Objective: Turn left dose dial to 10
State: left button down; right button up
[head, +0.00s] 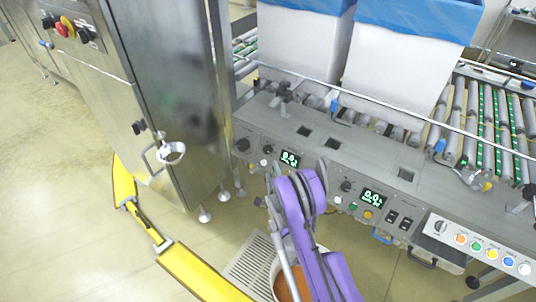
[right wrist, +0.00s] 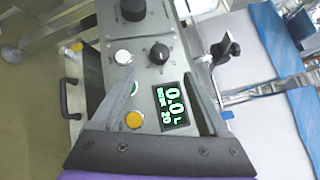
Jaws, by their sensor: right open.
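The left control module shows a small black dial (head: 268,149) beside its lit display (head: 290,158) in the head view. In the right wrist view the small dial (right wrist: 159,53) has a pale pointer mark; its label is not readable. The display (right wrist: 174,106) there reads 0.0 in large digits, with a smaller line that looks like 20. My right gripper (right wrist: 160,80) is open and empty. Its fingers spread over the panel either side of the display and buttons, and the dial lies just beyond the tips, apparently untouched. My left gripper is not in view.
A larger black knob (right wrist: 133,10), white button (right wrist: 122,57) and yellow button (right wrist: 133,120) sit close by. A second module with its own display (head: 372,198) is to the right. A steel cabinet (head: 165,90) stands left; lined boxes (head: 390,70) stand behind the panel.

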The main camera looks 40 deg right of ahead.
aim_at(267, 151)
jog(key=p+x, duration=0.3)
jog(key=x, duration=0.7)
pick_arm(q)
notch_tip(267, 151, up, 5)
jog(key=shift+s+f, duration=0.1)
pick_arm(e)
grip_shut()
